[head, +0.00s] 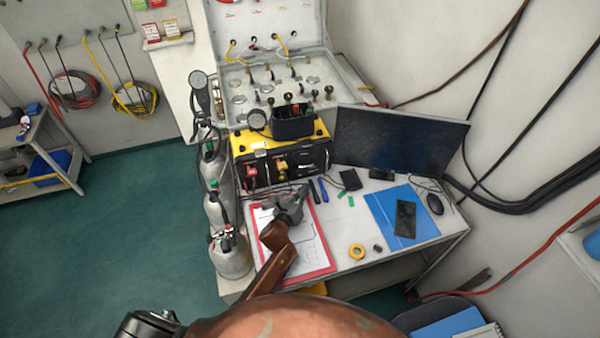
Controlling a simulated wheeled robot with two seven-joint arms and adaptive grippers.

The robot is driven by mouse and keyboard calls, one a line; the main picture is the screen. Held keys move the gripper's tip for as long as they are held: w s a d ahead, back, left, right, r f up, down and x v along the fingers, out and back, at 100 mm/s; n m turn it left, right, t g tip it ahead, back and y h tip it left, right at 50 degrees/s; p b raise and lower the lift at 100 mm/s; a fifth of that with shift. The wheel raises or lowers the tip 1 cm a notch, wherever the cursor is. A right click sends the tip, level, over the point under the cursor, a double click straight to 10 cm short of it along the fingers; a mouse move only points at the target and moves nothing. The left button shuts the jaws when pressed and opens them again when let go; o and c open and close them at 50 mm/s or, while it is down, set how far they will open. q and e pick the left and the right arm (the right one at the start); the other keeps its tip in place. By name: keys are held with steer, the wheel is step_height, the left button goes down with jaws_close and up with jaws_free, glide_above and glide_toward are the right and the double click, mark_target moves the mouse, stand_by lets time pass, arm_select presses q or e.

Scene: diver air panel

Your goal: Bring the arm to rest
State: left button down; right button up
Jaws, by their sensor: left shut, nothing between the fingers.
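My left gripper (300,192) is shut and empty. It is above the white table, over a red clipboard (327,268) with white paper, in front of a yellow and black case (243,143). My brown arm reaches up to it from the bottom of the head view. Whether the gripper touches the clipboard or the case I cannot tell.
Grey gas cylinders (232,256) stand left of the table. The open air panel (270,85) is behind the case. A monitor (400,140), blue folder (385,210), mouse (435,203) and yellow tape roll (357,252) are to the right. Green floor at left is clear.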

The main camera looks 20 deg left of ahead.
arm_select(q)
steer(key=shift+s+d, duration=0.25)
steer(key=shift+s, duration=0.2)
